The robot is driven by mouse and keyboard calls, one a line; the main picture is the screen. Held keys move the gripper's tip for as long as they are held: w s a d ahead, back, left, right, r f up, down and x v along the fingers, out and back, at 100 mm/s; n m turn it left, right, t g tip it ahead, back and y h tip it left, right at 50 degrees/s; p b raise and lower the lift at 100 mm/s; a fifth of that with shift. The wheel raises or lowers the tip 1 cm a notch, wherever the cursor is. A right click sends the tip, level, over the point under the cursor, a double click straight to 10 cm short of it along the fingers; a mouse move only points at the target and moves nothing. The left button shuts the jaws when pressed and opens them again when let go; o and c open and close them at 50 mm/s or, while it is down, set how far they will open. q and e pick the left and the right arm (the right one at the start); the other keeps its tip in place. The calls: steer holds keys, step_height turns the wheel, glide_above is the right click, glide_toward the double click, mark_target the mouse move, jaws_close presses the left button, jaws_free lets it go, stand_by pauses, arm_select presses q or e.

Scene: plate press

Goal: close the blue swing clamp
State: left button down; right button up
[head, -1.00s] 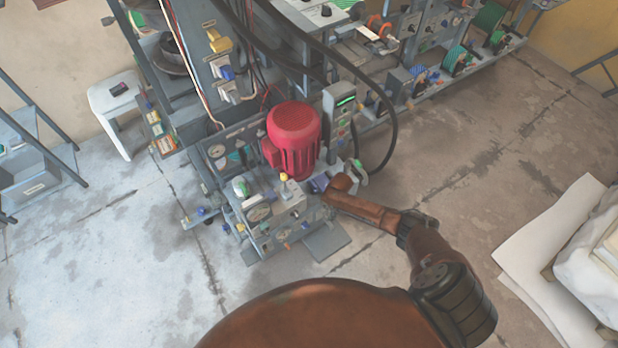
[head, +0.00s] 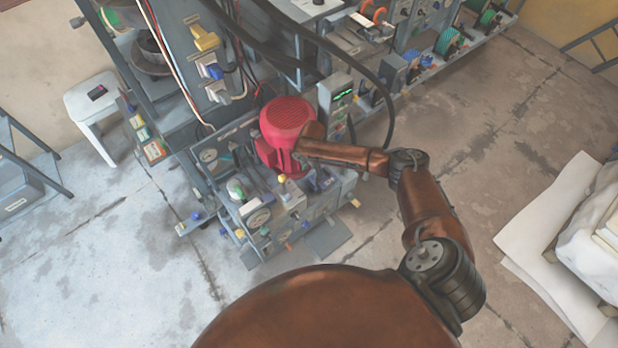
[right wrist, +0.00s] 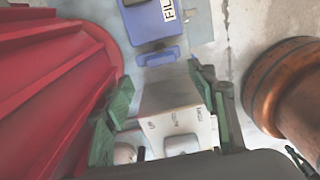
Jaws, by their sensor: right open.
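My right gripper (head: 308,165) is at the right side of the red motor on the press bench in the head view. In the right wrist view its green-padded fingers (right wrist: 160,110) are apart, with a pale grey box with small markings (right wrist: 172,108) showing between and beyond them. A blue block with a white label (right wrist: 150,22) and a blue bar (right wrist: 160,56) lie just beyond the fingertips. A blue part (head: 325,181) also shows beside the gripper in the head view. I cannot tell for sure which blue piece is the swing clamp. My left gripper is not in view.
The ribbed red motor (head: 287,125) stands close to the gripper and fills the left of the right wrist view (right wrist: 50,80). A control box with a green display (head: 336,100) and dark hoses stand behind. Open concrete floor lies to the right.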

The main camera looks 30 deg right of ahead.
mark_target(312, 181)
step_height(312, 181, down, 6)
steer(key=shift+s+d+r+b, duration=0.15)
steer(key=shift+r+b, duration=0.1)
steer(key=shift+b, duration=0.6)
steer(key=shift+f, duration=0.3)
steer(key=shift+c, duration=0.7)
steer(key=c, duration=0.8)
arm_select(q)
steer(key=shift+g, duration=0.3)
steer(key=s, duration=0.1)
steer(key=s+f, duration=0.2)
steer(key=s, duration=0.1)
arm_select(e)
steer(key=shift+c, duration=1.1)
